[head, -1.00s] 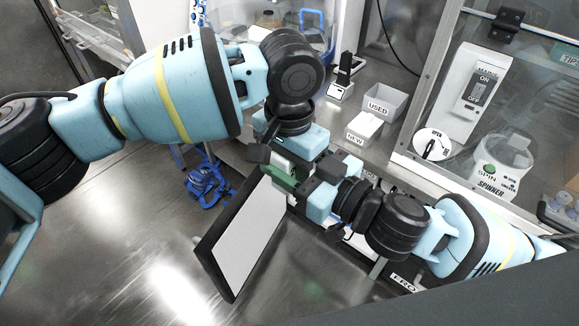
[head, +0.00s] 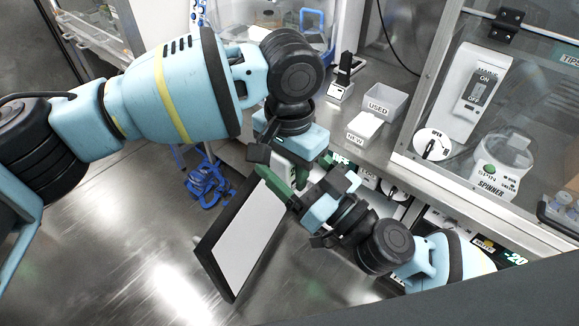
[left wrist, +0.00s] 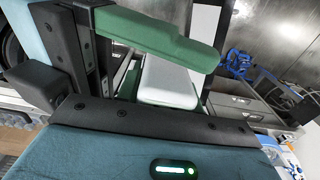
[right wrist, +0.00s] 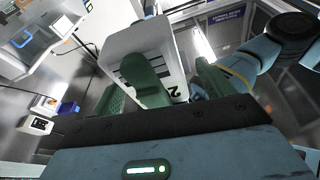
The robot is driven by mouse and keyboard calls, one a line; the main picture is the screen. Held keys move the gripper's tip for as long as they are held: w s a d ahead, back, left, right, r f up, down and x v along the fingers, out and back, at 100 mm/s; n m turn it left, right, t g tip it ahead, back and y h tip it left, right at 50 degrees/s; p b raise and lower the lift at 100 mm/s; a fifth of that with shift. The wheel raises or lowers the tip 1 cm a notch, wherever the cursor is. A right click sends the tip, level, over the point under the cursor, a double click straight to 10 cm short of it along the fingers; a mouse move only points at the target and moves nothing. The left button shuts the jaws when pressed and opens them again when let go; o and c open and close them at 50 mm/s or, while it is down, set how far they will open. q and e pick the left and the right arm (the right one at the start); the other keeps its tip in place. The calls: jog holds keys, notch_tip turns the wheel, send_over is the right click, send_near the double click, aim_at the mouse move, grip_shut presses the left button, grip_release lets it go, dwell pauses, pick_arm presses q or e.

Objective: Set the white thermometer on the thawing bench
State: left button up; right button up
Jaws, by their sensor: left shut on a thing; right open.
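The white thermometer (right wrist: 125,45), a boxy thing with dark marks and a digit, shows large in the right wrist view. My left gripper (head: 284,170) is shut on it; its white body also shows beside a green finger in the left wrist view (left wrist: 170,82). The grippers hide much of the thermometer in the head view. I cannot make out the thawing bench.
A bin marked USED (head: 385,103) and a bin marked NEW (head: 364,127) stand on the counter beyond the grippers. A glass-fronted enclosure with a spinner (head: 497,165) is at the right. Blue coiled thing (head: 205,185) is left of the grippers. Metal floor is open at lower left.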

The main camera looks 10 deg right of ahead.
jog(key=s+d+f+m+g+h, duration=0.15)
jog(key=s+f, duration=0.25)
jog(key=f, duration=0.8)
jog(key=s+d+f+m+g+h, duration=0.1)
jog(key=s+d+f+g+h, duration=0.3)
jog(key=f, duration=0.7)
jog(key=s+d+f+g+h, duration=0.1)
jog(key=s+d+f+h, duration=0.1)
jog(key=s+d+f, duration=0.2)
jog(key=s+d+f+m+g+h, duration=0.1)
jog(key=s+d+f+h, duration=0.2)
jog(key=s+f, duration=0.7)
notch_tip(320, 180, down, 2)
jog(key=shift+s+d+f, duration=0.1)
jog(key=shift+s+d, duration=0.25)
jog(key=shift+d, duration=0.1)
